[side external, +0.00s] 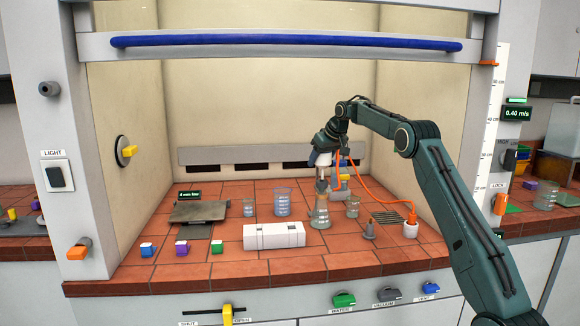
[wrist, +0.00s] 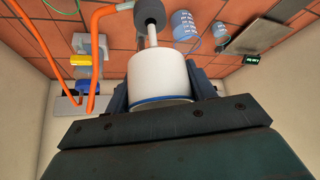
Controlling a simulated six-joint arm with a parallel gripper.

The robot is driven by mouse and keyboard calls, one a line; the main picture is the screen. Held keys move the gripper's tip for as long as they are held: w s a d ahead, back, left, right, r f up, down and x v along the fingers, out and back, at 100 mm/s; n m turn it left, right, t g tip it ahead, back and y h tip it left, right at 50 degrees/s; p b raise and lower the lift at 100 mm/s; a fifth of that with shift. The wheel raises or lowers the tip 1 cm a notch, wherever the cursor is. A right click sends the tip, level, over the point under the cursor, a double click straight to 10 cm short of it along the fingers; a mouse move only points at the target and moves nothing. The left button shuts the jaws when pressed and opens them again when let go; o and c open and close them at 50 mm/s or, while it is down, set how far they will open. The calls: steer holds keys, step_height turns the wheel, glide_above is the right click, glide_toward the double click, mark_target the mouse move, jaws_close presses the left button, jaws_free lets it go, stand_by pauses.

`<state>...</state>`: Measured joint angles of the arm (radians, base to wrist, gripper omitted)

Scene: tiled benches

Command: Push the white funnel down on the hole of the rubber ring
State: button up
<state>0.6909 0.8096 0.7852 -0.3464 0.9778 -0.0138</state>
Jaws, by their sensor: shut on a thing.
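The white funnel (wrist: 158,72) is held between the two fingers of my gripper (wrist: 160,90), its stem pointing away from the wrist camera. In the side external view the funnel (side external: 323,159) hangs upright, stem down, under my gripper (side external: 321,154). The grey rubber ring (wrist: 149,12) lies at the stem's far end in the wrist view. In the side external view the ring (side external: 321,186) sits at the top of the conical flask (side external: 319,215). The stem lines up with the ring's hole; I cannot tell how far it is inside. The hole itself is hidden.
An orange hose (side external: 373,192) loops right of the flask. Beakers (side external: 283,203) stand to the left and a smaller one (side external: 352,206) to the right. A white box (side external: 274,236) lies in front.

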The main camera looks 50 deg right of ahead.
steer(key=shift+f, duration=2.3)
stand_by(1.5)
steer(key=o, duration=1.2)
steer(key=v, duration=1.3)
steer(key=shift+s+r, duration=0.2)
steer(key=shift+r, duration=0.15)
steer(key=shift+a, duration=0.1)
